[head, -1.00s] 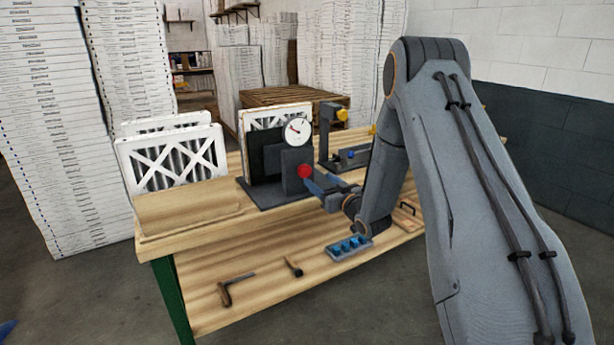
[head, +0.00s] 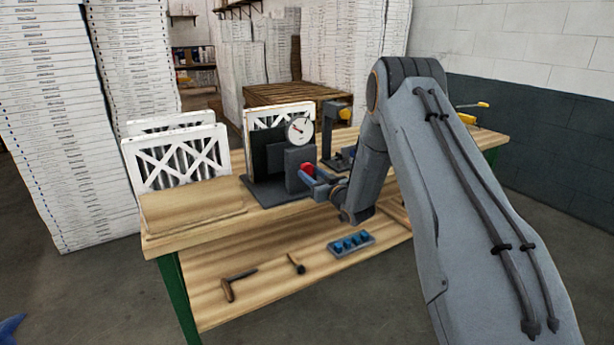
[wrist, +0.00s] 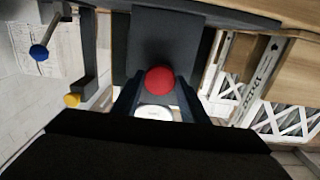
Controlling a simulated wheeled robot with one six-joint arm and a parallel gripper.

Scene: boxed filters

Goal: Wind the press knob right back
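The press (head: 298,160) stands on the wooden bench with a round white dial (head: 300,130) on top and a red knob (head: 307,168) on its front. My gripper (head: 313,178) is at the knob, its bluish fingers reaching in from the right. In the wrist view the red knob (wrist: 160,80) lies between or just beyond the two spread fingertips (wrist: 160,88), one on each side. The fingers look open; I see no clear contact with the knob. A white round shape (wrist: 153,113), likely the dial, shows beyond the fingers. The knob's far side is hidden.
The lower shelf holds a blue-topped tray (head: 351,244) and hand tools (head: 232,284). The bench's left end (head: 190,210) holds a flat board.

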